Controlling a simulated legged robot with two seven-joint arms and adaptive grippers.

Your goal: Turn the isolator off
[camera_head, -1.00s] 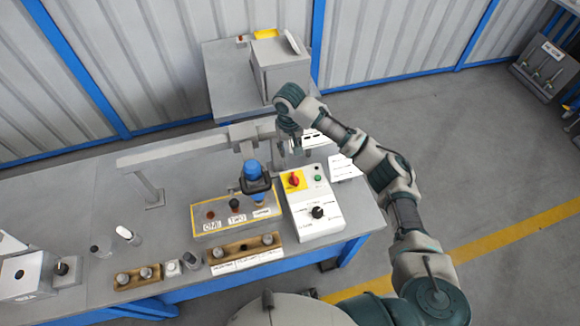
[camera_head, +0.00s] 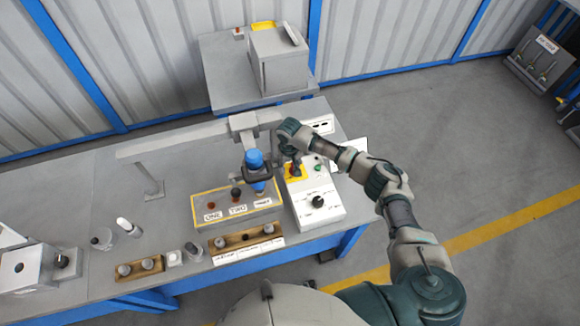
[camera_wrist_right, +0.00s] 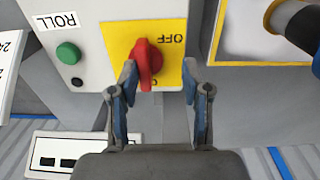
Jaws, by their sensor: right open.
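The isolator is a red rotary handle (camera_wrist_right: 147,62) on a yellow plate (camera_wrist_right: 118,37) marked OFF, on a white control box (camera_head: 318,211). In the right wrist view the handle lies between the fingertips of my right gripper (camera_wrist_right: 158,80), which is open. My left gripper is not in view.
A green button (camera_wrist_right: 68,53) labelled ROLL sits beside the yellow plate. A black knob (camera_head: 317,201) is lower on the box. A blue-bodied tool (camera_head: 255,160) stands close left, over a yellow-edged panel (camera_head: 208,215). A wooden holder (camera_head: 228,243) lies in front.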

